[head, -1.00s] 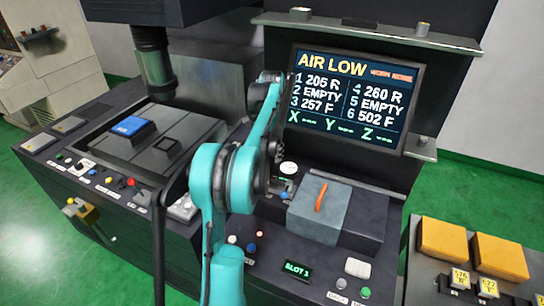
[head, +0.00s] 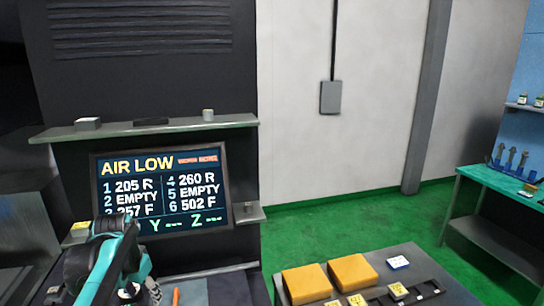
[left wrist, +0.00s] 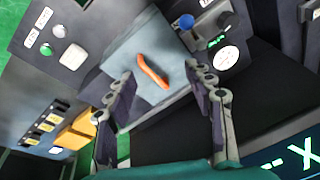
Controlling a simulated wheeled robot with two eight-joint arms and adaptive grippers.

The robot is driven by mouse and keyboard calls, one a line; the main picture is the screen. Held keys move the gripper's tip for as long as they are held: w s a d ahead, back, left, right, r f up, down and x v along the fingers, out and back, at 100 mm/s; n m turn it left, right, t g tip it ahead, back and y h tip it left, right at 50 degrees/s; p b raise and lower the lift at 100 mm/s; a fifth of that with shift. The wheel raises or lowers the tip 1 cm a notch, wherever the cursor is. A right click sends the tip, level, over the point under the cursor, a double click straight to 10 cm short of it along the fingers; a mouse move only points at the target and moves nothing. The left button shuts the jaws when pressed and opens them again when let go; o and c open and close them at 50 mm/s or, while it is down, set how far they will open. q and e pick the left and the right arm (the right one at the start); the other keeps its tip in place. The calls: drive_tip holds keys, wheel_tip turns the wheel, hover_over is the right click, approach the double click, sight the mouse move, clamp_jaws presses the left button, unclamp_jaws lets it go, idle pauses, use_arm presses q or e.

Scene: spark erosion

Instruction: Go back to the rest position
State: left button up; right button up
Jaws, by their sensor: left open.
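My left arm shows at the lower left of the head view, in front of the screen, with its gripper (head: 135,292) partly cut off by the bottom edge. In the left wrist view the two fingers of my left gripper (left wrist: 165,90) stand wide apart with nothing between their tips. Beyond them an orange stick-like piece (left wrist: 152,70) lies on a grey block (left wrist: 130,42); the fingers appear apart from it. The orange piece also shows at the bottom of the head view (head: 176,297). My right gripper is not in view.
The screen (head: 160,190) reads AIR LOW, with slots 2 and 5 EMPTY. Two orange-yellow blocks (head: 307,283) and yellow tags stand on a dark bench (head: 392,256) at the lower right. A teal workbench (head: 490,182) is at the far right. Green floor between is clear.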

use_arm(q)
drive_tip(key=s+d+f+n+t+h+b, duration=0.1)
drive_tip(key=s+d+f+t+b, duration=0.3)
drive_tip(key=s+d+f, duration=0.8)
drive_tip(key=s+d, duration=0.3)
drive_tip(key=d, duration=0.2)
drive_tip(key=shift+f+n+t, duration=0.3)
drive_tip(key=shift+f+n, duration=0.1)
drive_tip(key=shift+s+d, duration=0.1)
